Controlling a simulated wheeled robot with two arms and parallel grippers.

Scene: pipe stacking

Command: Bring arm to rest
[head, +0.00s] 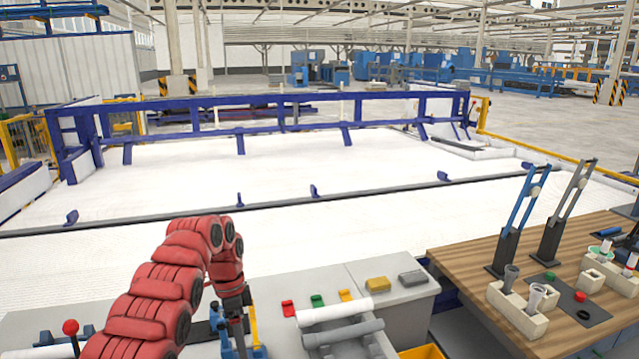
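My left arm, red and segmented, comes in from the lower left and bends down at its wrist. Its dark gripper (234,312) points down at the left part of the grey workbench, just above or in front of a blue and yellow fixture. The fingers are too small and overlapped to tell open from shut. A white pipe (333,312) and a grey pipe (343,333) lie side by side on the bench, to the right of this gripper and apart from it. My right gripper is not in view.
Red, green and yellow blocks (318,300) sit behind the pipes. A wooden table (470,255) at right holds beige holders (517,308) with cups and two upright levers (518,220). A yellow bin (422,352) is at the bottom. A red-knobbed lever (71,328) stands at left.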

